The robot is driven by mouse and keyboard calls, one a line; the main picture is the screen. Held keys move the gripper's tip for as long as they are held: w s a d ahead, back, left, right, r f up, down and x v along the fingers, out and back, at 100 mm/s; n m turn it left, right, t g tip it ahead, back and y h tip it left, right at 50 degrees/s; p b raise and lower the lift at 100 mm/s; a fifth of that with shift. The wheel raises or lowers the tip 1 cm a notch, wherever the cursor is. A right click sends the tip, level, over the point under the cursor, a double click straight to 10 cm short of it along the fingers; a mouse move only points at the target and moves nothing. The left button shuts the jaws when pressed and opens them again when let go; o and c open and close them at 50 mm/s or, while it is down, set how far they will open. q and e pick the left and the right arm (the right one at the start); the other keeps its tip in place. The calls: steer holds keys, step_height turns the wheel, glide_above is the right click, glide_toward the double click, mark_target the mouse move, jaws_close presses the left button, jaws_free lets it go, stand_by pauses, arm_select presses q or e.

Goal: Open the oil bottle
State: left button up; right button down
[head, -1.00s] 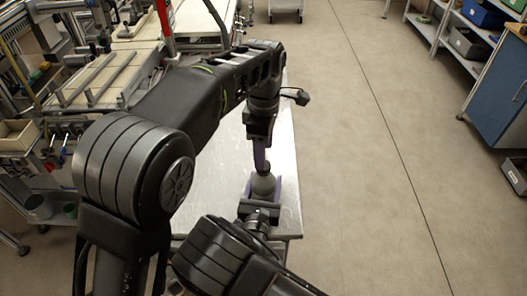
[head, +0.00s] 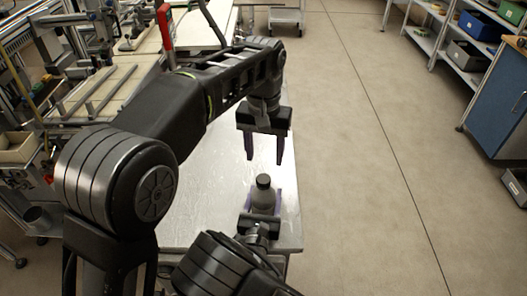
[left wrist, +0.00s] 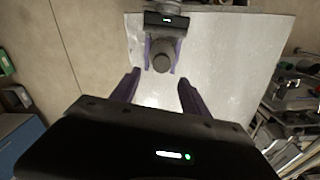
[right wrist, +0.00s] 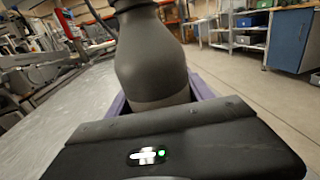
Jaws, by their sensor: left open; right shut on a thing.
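The oil bottle (head: 264,198) is dark grey and stands upright at the near end of the metal table, with a dark round cap (head: 264,181) on top. My right gripper (head: 262,211) is shut around the bottle from the near side; in the right wrist view the bottle's body (right wrist: 152,62) sits between its purple fingers. My left gripper (head: 264,160) is open and empty, fingers pointing down, above and beyond the cap. In the left wrist view the cap (left wrist: 162,62) lies ahead of the open fingers, apart from them. Whether the cap is loose cannot be told.
The metal table (head: 215,200) is bare around the bottle. A workbench (head: 95,95) with rails and equipment stands at the left. Shelves with bins and a blue cabinet (head: 499,105) stand at the right, across open floor.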

mark_target(263, 178)
arm_select(q)
steer(key=m, duration=0.6)
steer(key=shift+s+a+r, duration=0.1)
steer(key=shift+a, duration=0.05)
steer(key=shift+f, duration=4)
steer(key=shift+c, duration=0.4)
jaws_close()
steer(key=shift+n, duration=1.5)
steer(key=shift+r, duration=0.2)
